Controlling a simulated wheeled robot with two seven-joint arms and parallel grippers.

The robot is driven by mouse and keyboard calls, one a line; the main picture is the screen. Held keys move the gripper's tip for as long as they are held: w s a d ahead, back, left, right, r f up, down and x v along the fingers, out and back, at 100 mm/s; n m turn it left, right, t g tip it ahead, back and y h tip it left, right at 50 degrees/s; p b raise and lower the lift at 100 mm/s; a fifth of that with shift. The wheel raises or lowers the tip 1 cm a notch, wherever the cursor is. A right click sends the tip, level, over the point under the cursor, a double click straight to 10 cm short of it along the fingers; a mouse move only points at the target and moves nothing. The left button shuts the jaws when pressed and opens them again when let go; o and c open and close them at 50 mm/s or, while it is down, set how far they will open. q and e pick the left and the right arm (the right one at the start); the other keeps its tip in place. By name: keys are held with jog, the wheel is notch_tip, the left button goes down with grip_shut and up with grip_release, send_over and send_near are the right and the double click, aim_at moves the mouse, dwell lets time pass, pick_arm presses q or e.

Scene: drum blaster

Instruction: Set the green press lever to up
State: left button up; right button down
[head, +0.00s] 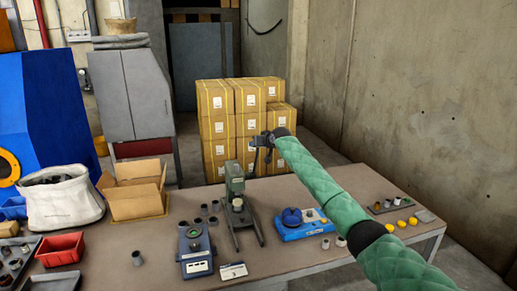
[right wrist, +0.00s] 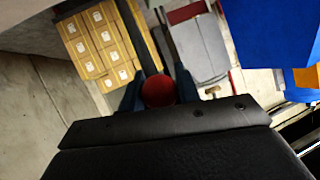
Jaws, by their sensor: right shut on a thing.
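The green press (head: 236,190) stands upright on the workbench, in the middle of the head view. My right gripper (head: 262,141) is raised above and just right of the press head, its green-sleeved arm reaching in from the right. In the right wrist view, a round red knob (right wrist: 159,90) sits between the fingers of my right gripper (right wrist: 160,96), which is shut on it. It appears to be the end of the press lever. The lever's rod is thin and mostly hidden by the gripper in the head view. My left gripper is out of view.
On the bench (head: 285,258), a blue-grey gauge (head: 194,250) stands left of the press and a blue device with a round top (head: 292,219) right of it. An open cardboard box (head: 137,190) and a red bin (head: 60,250) are farther left. Stacked cartons (head: 215,130) stand behind.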

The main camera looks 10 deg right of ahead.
jog(key=shift+w+r, duration=0.1)
jog(key=shift+w, duration=0.05)
jog(key=shift+r, duration=0.3)
jog(key=c, duration=1.1)
grip_release()
jog(key=shift+w, duration=0.1)
jog(key=shift+c, duration=0.2)
jog(key=shift+o, duration=0.5)
jog(key=shift+w+f, duration=0.15)
jog(key=shift+f, duration=0.15)
